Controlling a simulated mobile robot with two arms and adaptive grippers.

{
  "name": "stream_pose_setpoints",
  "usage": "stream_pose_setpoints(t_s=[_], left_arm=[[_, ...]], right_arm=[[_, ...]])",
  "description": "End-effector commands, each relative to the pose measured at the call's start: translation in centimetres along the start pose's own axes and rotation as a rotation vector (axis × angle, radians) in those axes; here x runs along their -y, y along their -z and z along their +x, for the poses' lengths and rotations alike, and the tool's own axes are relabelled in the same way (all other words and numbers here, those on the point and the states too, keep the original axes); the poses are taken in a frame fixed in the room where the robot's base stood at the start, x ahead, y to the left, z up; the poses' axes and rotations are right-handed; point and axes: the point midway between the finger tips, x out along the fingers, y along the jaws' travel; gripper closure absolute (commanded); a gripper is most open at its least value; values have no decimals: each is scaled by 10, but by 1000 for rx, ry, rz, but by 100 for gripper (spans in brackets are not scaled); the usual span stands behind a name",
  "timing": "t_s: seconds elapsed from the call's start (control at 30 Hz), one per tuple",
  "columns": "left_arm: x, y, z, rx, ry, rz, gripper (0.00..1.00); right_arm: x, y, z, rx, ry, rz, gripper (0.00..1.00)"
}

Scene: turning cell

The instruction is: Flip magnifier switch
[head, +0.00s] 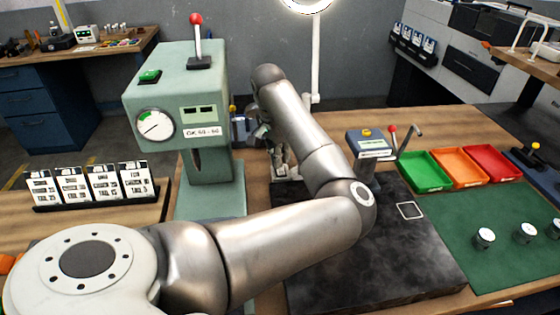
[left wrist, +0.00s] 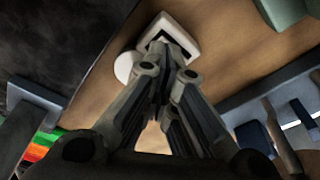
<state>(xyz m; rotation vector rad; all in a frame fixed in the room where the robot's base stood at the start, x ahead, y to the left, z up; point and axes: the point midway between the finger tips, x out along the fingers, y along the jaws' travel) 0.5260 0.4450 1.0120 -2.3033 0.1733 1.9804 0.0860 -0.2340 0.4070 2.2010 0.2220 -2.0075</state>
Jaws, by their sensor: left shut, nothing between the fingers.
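The magnifier's lit ring (head: 306,4) is cut off by the top edge of the head view. Its white pole (head: 316,55) runs down behind my left arm. In the left wrist view, a white housing (left wrist: 184,33) with a dark inset, probably the switch, lies just beyond my fingertips. A round white part (left wrist: 124,66) is beside it.
A green press with a gauge (head: 155,125) stands left of my left gripper. A dark stone plate (head: 400,260), a small lever device (head: 370,143) and green, orange and red trays (head: 425,171) are to the right. Label cards (head: 90,185) stand at the left.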

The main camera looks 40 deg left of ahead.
Motion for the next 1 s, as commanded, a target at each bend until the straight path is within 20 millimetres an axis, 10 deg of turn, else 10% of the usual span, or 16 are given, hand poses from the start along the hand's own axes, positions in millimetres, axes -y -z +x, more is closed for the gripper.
stream_pose_setpoints(t_s=[1.0], left_arm=[[0,6,-42,0,-1,0,100]], right_arm=[[-3,1,-13,0,-3,-2,60]])
